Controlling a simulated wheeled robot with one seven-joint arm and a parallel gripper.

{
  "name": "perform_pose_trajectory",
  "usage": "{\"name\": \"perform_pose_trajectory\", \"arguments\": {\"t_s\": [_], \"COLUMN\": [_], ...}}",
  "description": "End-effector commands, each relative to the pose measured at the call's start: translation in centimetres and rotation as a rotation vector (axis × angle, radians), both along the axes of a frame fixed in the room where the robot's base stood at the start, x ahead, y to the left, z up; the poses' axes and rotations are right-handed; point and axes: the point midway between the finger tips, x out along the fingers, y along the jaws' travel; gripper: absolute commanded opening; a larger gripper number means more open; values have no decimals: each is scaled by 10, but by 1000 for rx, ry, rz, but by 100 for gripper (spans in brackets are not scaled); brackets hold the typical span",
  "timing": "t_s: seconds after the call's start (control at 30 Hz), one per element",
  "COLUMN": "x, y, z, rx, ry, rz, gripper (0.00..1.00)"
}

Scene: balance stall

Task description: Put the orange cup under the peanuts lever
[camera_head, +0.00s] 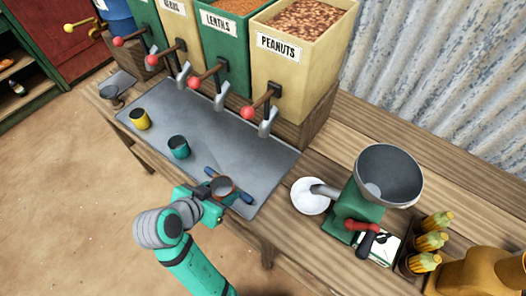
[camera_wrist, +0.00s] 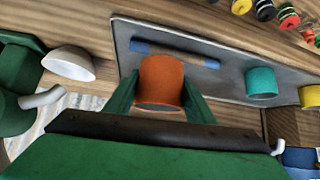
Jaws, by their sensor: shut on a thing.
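The orange cup (camera_head: 221,187) is between the fingers of my gripper (camera_head: 219,192), at the front edge of the grey tray (camera_head: 240,150). In the wrist view the cup (camera_wrist: 161,80) sits between the two green fingers (camera_wrist: 160,92), which are shut on it. Whether its base touches the tray I cannot tell. The peanuts bin (camera_head: 302,68) is cream, at the right end of the bin row. Its lever has a red knob (camera_head: 247,112), and its grey spout (camera_head: 268,122) hangs over the back of the tray, behind and right of my gripper. No cup stands under that spout.
A teal cup (camera_head: 178,148) and a yellow cup (camera_head: 140,119) stand on the tray to the left. A blue-ended bar (camera_wrist: 175,53) lies on the tray just beyond the orange cup. A green grinder (camera_head: 350,212) and white bowl (camera_head: 309,197) stand right.

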Motion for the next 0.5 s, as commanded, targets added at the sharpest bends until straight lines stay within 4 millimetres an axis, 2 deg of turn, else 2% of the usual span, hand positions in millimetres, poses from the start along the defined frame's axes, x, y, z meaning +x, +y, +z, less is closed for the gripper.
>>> {"name": "perform_pose_trajectory", "arguments": {"t_s": [0.5], "x": [92], "y": [-68], "z": [1], "rx": [2], "ry": [-2], "rz": [-6], "gripper": [23]}}
